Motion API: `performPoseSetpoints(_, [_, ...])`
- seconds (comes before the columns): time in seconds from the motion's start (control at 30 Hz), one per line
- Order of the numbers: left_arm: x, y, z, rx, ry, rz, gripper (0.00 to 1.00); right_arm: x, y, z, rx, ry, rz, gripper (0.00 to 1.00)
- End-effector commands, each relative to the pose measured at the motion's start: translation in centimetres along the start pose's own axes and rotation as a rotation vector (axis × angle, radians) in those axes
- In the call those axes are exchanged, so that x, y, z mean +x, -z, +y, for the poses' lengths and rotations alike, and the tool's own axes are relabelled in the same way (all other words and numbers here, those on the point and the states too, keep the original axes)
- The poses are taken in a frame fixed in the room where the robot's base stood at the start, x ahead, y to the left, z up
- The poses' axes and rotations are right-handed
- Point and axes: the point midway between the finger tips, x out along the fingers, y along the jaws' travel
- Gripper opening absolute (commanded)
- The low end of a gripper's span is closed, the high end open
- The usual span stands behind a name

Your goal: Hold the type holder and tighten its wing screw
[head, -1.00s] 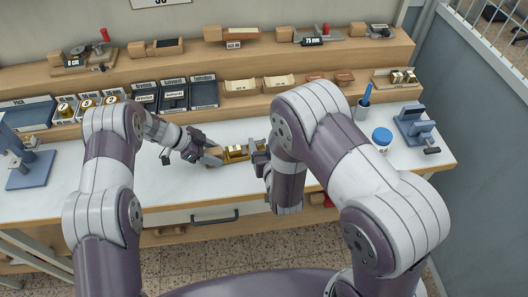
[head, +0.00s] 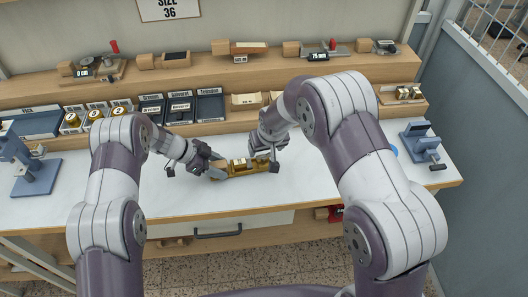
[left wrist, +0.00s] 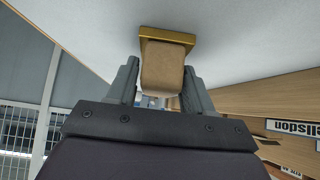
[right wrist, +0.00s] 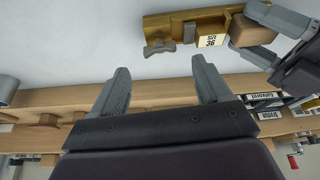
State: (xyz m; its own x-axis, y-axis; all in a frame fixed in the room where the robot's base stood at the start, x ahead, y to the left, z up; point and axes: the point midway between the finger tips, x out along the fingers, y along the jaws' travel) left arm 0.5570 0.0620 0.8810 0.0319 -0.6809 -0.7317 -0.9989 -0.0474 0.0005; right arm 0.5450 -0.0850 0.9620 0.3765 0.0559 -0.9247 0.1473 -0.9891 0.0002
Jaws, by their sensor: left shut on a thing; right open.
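The brass type holder (head: 240,165) with a wooden handle lies level at or just above the white worktop. My left gripper (head: 217,167) is shut on the handle (left wrist: 168,65), with the brass body (left wrist: 168,36) beyond it. The right wrist view shows the holder (right wrist: 185,24), its "SIZE 36" label (right wrist: 210,41) and the wing screw (right wrist: 160,47) at its side. My right gripper (right wrist: 160,72) is open and empty. Its fingertips point toward the wing screw, apart from it. In the head view the right gripper (head: 268,160) is at the holder's right end.
Black type trays (head: 180,108) and brass pieces (head: 96,114) stand on the shelf behind. A blue-grey press (head: 36,172) stands at the left of the worktop, another blue-grey device (head: 421,143) at the right. The worktop in front of the holder is clear.

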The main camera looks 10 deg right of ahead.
Motion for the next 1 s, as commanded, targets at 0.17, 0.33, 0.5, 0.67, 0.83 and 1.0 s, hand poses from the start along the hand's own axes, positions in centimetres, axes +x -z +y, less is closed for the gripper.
performPoseSetpoints(0.17, [0.0, 0.0, 0.0, 0.0, 0.001, 0.0, 0.2, 3.6, 0.0, 0.0, 0.0, 0.0, -0.001, 0.77])
performPoseSetpoints(0.33, [0.0, 0.0, 0.0, 0.0, 0.001, 0.0, 0.2, 5.0, 0.0, 0.0, 0.001, 0.0, 0.002, 0.77])
performPoseSetpoints(0.5, [0.0, 0.0, 0.0, 0.0, 0.001, 0.0, 0.2, 5.1, 0.0, 0.0, 0.0, 0.0, 0.002, 0.77])
performPoseSetpoints(0.67, [0.0, 0.0, 0.0, 0.0, 0.001, 0.0, 0.2, 5.1, 0.0, 0.0, 0.0, 0.001, 0.002, 0.47])
performPoseSetpoints(0.83, [0.0, 0.0, 0.0, 0.0, 0.001, 0.0, 0.2, 5.1, 0.0, 0.0, 0.001, 0.0, 0.002, 0.2])
performPoseSetpoints(1.0, [0.0, 0.0, 0.0, 0.0, 0.001, 0.0, 0.2, 5.1, 0.0, -0.1, 0.048, -0.02, 0.001, 0.2])
